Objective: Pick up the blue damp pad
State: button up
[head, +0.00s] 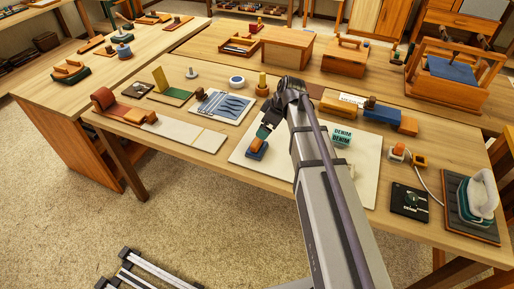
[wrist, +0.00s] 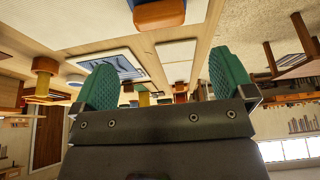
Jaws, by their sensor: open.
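A small blue pad with an orange-brown block (head: 257,149) lies on the white board, just below my gripper in the head view; it looks like the blue damp pad. In the wrist view its orange-brown part (wrist: 159,14) shows at the top edge, with a bit of blue above it, mostly cut off. My gripper (head: 265,130) has green fingers and is just above and beside the pad, apart from it as far as I can tell. In the wrist view the fingers (wrist: 163,65) are spread wide with nothing between them.
The white board (head: 245,164) lies under the pad. A teal DENIM block (head: 342,136) and a blue block on an orange base (head: 382,112) are to the right. An iron (head: 478,196) stands far right. A sheet with blue strips (head: 222,106) lies to the left.

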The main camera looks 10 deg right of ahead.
aim_at(257, 140)
jog(key=b+x, duration=0.5)
jog(key=shift+f, duration=0.4)
jog(key=shift+a+f+b, duration=0.1)
jog(key=shift+f+b, duration=0.05)
jog(key=shift+b, duration=0.15)
jog(key=b+x, duration=0.4)
jog(key=x, duration=0.1)
jog(key=shift+w+f+b, duration=0.1)
jog(key=shift+b, duration=0.25)
jog(key=shift+r, duration=0.25)
jog(key=c, duration=0.9)
notch_tip(257, 140, up, 10)
jog(key=p, duration=1)
jog(key=shift+r+p, duration=0.2)
jog(key=shift+p, duration=0.2)
jog(key=shift+c, duration=0.2)
jog(key=shift+f, duration=0.2)
jog(key=o, duration=0.4)
jog(key=shift+c, duration=1.2)
